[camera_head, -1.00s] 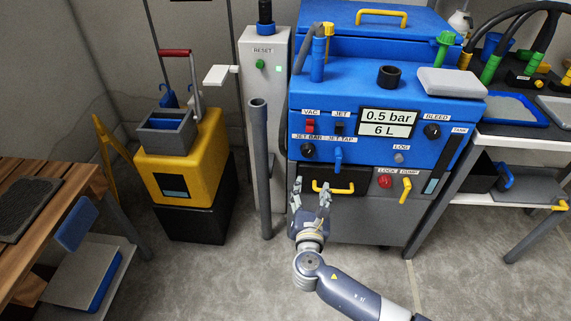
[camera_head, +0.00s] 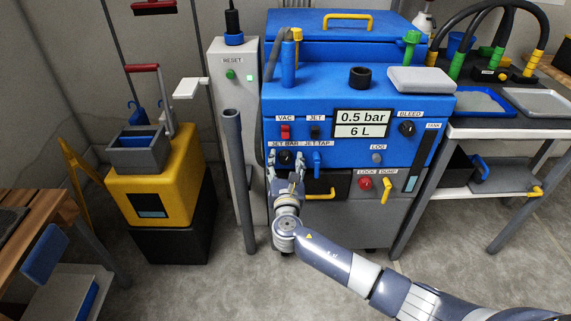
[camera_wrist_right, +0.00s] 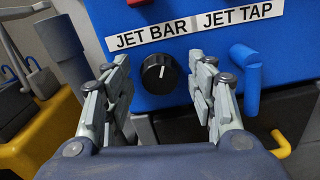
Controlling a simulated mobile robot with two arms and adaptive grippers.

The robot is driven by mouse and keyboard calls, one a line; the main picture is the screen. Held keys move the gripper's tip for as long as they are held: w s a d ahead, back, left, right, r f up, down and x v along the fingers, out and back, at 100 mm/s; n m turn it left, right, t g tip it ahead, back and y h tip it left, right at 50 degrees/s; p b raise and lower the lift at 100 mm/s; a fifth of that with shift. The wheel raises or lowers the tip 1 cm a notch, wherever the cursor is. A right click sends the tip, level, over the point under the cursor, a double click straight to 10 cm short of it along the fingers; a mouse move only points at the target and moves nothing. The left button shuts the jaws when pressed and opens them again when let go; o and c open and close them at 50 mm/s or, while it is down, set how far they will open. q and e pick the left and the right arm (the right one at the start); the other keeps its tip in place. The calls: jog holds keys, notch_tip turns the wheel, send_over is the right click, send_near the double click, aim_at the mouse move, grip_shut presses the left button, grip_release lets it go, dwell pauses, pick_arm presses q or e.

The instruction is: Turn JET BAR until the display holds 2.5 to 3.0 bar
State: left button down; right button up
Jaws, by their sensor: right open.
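The JET BAR knob (camera_wrist_right: 160,72) is a round black dial with a white pointer line, under its label on the blue machine front (camera_head: 390,152). In the right wrist view it lies between and beyond the fingertips of my right gripper (camera_wrist_right: 161,85), which is open and apart from it. In the head view my right gripper (camera_head: 286,172) is in front of the JET BAR area and the knob (camera_head: 284,157) shows just above and between the fingers. The display (camera_head: 362,123) reads 0.5 bar and 6 L. My left gripper is not in view.
The blue JET TAP lever (camera_head: 317,160) hangs right of the knob. A yellow drawer handle (camera_head: 321,194) is below. A grey upright pipe (camera_head: 238,180) and the RESET post (camera_head: 232,62) stand left of the machine. A yellow bucket unit (camera_head: 155,190) is further left.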

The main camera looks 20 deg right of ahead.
jog(key=c, duration=1)
jog(key=shift+c, duration=0.2)
